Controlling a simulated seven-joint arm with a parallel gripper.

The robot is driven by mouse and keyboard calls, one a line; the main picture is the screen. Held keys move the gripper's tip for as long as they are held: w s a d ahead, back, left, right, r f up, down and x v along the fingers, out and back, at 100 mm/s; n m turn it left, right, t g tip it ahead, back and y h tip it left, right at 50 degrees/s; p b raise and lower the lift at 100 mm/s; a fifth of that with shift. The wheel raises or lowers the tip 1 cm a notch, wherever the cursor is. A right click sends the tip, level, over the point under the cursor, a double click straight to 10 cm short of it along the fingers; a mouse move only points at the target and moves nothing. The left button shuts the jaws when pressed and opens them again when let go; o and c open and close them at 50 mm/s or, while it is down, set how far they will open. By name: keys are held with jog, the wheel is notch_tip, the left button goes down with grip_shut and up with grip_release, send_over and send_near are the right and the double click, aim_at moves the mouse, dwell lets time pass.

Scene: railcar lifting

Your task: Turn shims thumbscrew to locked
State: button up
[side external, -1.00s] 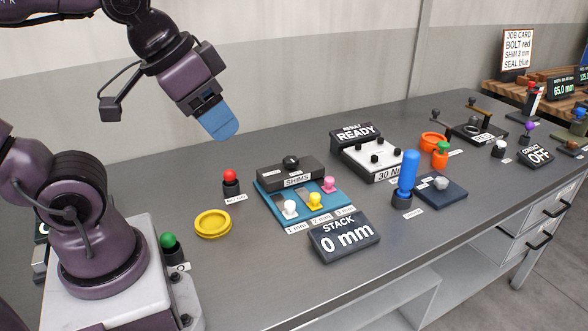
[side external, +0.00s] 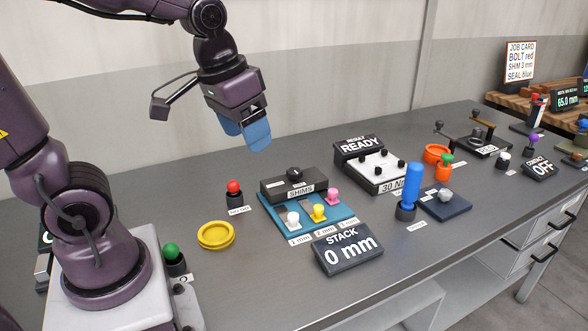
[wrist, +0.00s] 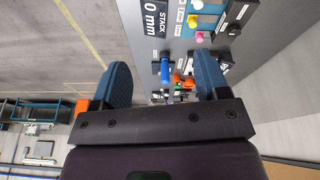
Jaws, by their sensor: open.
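The shims thumbscrew (side external: 295,173) is a small black knob on top of the black SHIMS block (side external: 277,190), at the back of the blue shim tray (side external: 336,232). White (side external: 293,219), yellow (side external: 318,212) and pink (side external: 333,196) knobs stand in the tray. I cannot read whether the thumbscrew is locked. My gripper (side external: 246,140) has blue fingers and is open and empty, in the air above and left of the SHIMS block, touching nothing. In the wrist view my gripper (wrist: 160,85) shows its two fingers wide apart, with the bench beyond.
A STACK display (side external: 347,250) reading 0 mm stands in front of the tray. The READY panel (side external: 359,147) and an upright blue-handled tool (side external: 412,185) are to the right.

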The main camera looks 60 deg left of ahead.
jog(key=w+a+f+n+g, duration=0.2)
jog(key=w+a+f+n, duration=0.35)
jog(key=w+a, duration=0.45)
jog(key=n+g, duration=0.1)
jog(key=n, duration=1.3)
send_near(294, 170)
notch_tip(294, 170, down, 9)
jog(key=shift+f, duration=0.2)
jog(key=c, duration=0.9)
